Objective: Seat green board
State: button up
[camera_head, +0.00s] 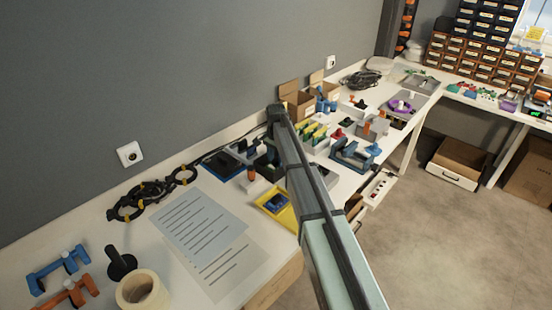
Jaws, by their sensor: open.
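Several green and yellow upright pieces (314,132) stand on the bench right of my arm; one may be the green board, but they are too small to tell apart. My arm crosses the middle of the view and hides part of the bench. I cannot tell which fixture is the board's seat.
A yellow tray (284,214) holding a dark blue part lies left of my arm. A blue-grey clamp-like fixture (353,154) stands right of it. Open cartons (297,101) stand by the wall. Printed sheets (200,226), a tape roll (140,291) and a black-handled tool (120,264) lie nearer.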

notch_tip(320, 180, up, 14)
dwell(0.6)
